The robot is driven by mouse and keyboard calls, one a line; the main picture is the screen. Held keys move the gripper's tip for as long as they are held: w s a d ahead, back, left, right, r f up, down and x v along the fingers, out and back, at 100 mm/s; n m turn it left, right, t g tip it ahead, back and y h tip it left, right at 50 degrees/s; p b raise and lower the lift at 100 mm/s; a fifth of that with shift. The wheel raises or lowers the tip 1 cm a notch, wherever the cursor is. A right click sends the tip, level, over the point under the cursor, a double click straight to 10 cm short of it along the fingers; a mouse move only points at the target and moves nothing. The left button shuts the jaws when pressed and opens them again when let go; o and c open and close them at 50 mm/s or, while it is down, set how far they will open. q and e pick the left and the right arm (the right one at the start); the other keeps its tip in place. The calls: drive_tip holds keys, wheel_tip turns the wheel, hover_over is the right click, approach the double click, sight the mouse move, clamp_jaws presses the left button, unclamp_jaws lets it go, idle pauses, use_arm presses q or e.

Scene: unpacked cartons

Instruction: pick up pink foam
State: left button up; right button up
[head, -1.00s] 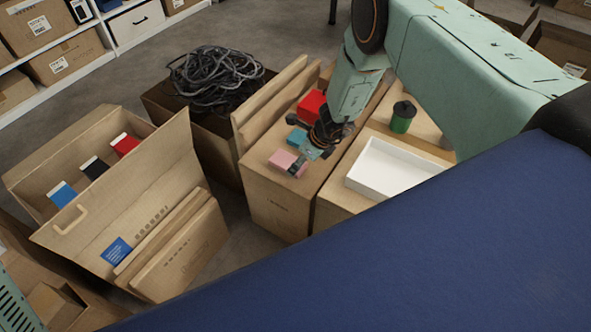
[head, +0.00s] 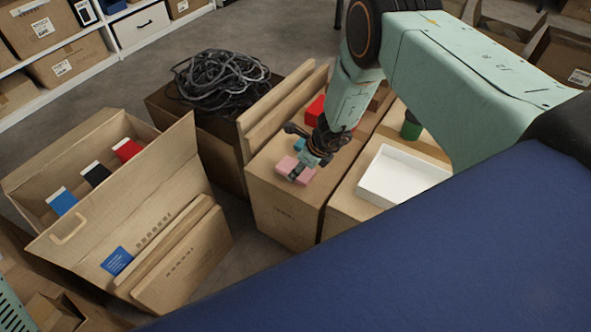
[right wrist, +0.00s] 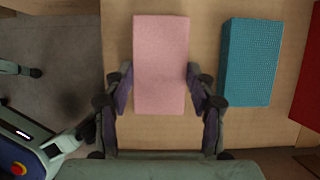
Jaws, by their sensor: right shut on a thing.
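The pink foam (right wrist: 161,60) is a pale pink block on top of a closed carton (head: 282,219). In the right wrist view it stands between the two fingers of my right gripper (right wrist: 160,88), which is shut on it. In the head view the right gripper (head: 298,172) reaches down over the carton, and part of the pink foam (head: 287,166) shows beside the fingers. I cannot tell whether the foam is clear of the carton top. My left gripper is not in view.
A teal block (right wrist: 250,62) lies just right of the foam, and a red block (head: 315,109) sits farther back. A white tray (head: 365,196) and a green canister (head: 411,130) stand on the carton to the right. An open carton (head: 104,262) stands at left, cables (head: 222,82) behind.

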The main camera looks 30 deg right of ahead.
drive_tip(key=shift+w+f, duration=0.1)
drive_tip(key=shift+c, duration=0.9)
